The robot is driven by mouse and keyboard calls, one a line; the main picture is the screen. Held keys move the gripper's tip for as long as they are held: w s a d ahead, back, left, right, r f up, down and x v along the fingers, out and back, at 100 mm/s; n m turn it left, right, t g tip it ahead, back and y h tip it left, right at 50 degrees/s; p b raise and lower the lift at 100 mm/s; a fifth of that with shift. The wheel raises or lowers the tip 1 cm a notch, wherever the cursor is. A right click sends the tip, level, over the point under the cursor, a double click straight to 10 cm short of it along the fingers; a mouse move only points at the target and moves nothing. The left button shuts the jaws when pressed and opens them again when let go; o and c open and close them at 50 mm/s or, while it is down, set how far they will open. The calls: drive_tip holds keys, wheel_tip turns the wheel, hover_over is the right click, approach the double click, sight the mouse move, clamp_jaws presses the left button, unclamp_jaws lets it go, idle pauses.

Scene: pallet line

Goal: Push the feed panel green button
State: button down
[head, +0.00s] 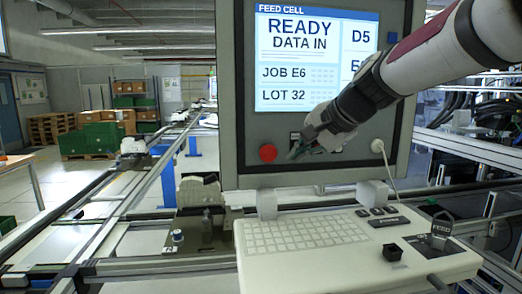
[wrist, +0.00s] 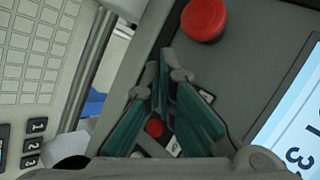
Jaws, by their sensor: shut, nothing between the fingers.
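The feed panel (head: 225,120) is a grey upright housing with a lit screen (head: 315,60) headed "FEED CELL", reading "READY DATA IN". A large red button (head: 267,153) is on its lower face; it also shows in the wrist view (wrist: 203,19). My gripper (head: 292,155) is in front of the lower face, just right of the red button. In the wrist view its teal fingers (wrist: 165,78) are shut and empty, their tips close to the panel. A smaller red button (wrist: 154,128) shows between the finger links. I see no green button; the gripper covers part of the panel.
A white cable (head: 388,165) hangs at the panel's right. Conveyor rails (head: 100,205) run along the left.

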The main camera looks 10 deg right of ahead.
drive_tip(key=shift+w, duration=0.1)
drive_tip(key=shift+w, duration=0.35)
drive_tip(key=shift+w, duration=0.45)
idle(0.8)
drive_tip(key=shift+s, duration=0.9)
drive_tip(key=s+p, duration=0.1)
drive_tip(key=s, duration=0.4)
idle(0.3)
idle(0.5)
